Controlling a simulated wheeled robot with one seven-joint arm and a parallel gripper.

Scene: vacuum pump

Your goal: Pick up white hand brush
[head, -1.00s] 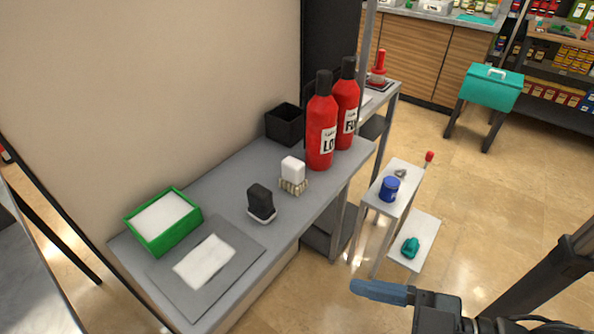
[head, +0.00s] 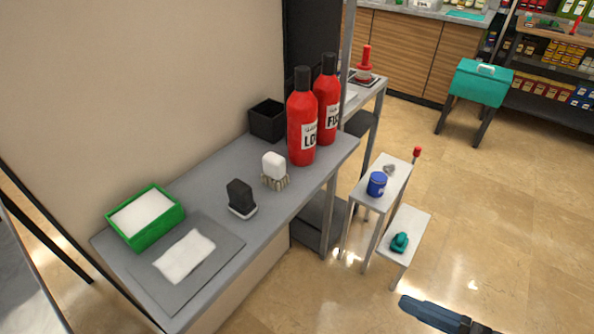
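The white hand brush (head: 274,168) stands on the grey bench, white handle up and pale bristles down. It is between a black-handled brush and the red bottles, and nothing holds it. My gripper (head: 432,314) shows only in part at the bottom right edge, as a dark blue-grey finger over the floor. It is well to the right of the bench and apart from the brush. Whether it is open or shut does not show.
The bench (head: 217,158) also bears a black-handled brush (head: 241,198), a green tray (head: 172,218), a grey mat with a white cloth (head: 184,256), a black box (head: 267,121) and tall red bottles (head: 303,125). A small stepped stand (head: 408,174) stands right of it. Floor is open at the right.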

